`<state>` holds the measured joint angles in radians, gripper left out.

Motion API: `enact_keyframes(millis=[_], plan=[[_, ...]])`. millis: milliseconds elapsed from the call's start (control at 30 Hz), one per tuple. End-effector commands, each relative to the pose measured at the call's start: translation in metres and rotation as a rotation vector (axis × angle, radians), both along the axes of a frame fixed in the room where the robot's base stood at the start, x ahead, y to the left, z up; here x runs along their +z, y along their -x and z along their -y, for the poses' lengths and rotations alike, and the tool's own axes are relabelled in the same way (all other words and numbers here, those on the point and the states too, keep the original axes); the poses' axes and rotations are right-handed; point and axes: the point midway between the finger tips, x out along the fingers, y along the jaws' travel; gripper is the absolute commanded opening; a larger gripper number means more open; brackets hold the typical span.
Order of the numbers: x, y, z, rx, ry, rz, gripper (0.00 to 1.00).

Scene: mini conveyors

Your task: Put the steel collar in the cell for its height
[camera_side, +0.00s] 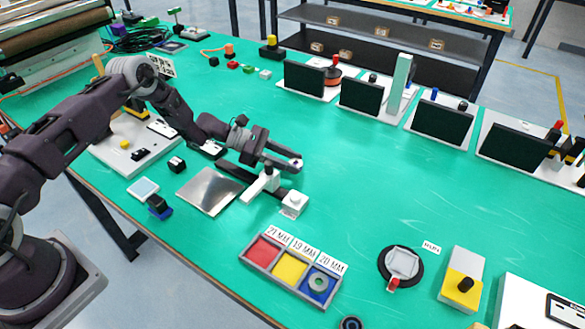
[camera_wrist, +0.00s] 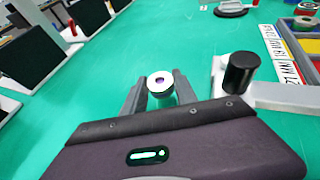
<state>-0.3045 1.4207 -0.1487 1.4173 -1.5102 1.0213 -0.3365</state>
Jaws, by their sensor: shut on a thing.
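My gripper (camera_side: 288,163) is shut on the steel collar, above the green table. In the wrist view the steel collar (camera_wrist: 160,84), a pale ring with a dark hole, sits between the two fingers (camera_wrist: 160,92). It is too small to make out clearly in the side view. A grey tray (camera_side: 268,274) has three cells: red (camera_side: 263,251) labelled 21 MM, yellow (camera_side: 290,267) labelled 19 MM, and blue (camera_side: 310,291) labelled 20 MM. A ring (camera_side: 320,282) lies in the blue cell. The tray labels (camera_wrist: 281,52) also show at the wrist view's right.
A white fixture (camera_side: 264,186) with a white block (camera_side: 293,204) stands just below my gripper. A black cylinder (camera_wrist: 241,72) stands close to my gripper's right in the wrist view. A metal plate (camera_side: 209,191) lies left.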

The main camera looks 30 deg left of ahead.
Motion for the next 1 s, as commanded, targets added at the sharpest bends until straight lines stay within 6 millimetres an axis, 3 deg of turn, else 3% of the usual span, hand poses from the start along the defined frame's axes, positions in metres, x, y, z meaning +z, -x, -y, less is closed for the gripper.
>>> enact_keyframes(millis=[133,467,500,567,900,1000], plan=[[-0.019,0.000,0.000,0.000,-0.001,0.000,0.00],[-0.021,0.000,-0.001,0.001,-0.001,0.001,0.00],[-0.021,0.000,-0.001,0.001,-0.001,0.001,0.42],[-0.021,0.000,-0.001,0.001,-0.001,0.001,0.54],[-0.018,0.000,-0.001,0.001,-0.001,0.001,0.56],[-0.012,0.004,-0.014,0.004,-0.001,0.001,0.56]])
